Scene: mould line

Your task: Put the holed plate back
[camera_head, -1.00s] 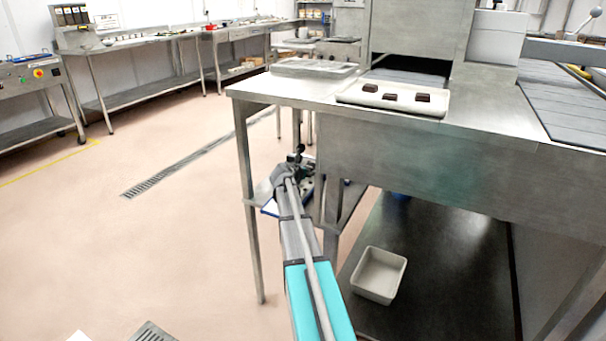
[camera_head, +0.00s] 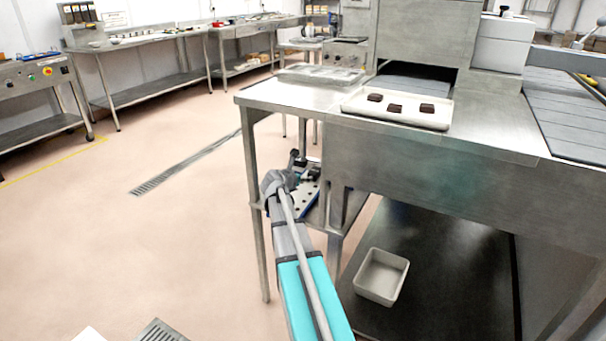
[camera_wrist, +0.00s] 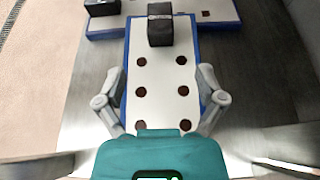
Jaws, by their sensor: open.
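A white holed plate with blue edges (camera_wrist: 159,108) lies lengthwise in the middle of the wrist view. It has two rows of dark round holes, and a black block (camera_wrist: 160,28) stands at its far end. My gripper (camera_wrist: 160,98) is open, one finger on each side of the plate's near part; I cannot tell whether they touch it. A second white plate with blue edges and dark holes (camera_wrist: 222,10) lies crosswise behind. In the head view, part of a holed plate (camera_head: 309,198) shows on the low shelf beside my arm, whose end hides the rest.
A steel bench (camera_head: 290,97) stands above the low shelf, its legs close to my arm. A white tray with dark pieces (camera_head: 432,119) lies on top. A white bin (camera_head: 381,277) sits on the dark lower surface at right. The floor at left is clear.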

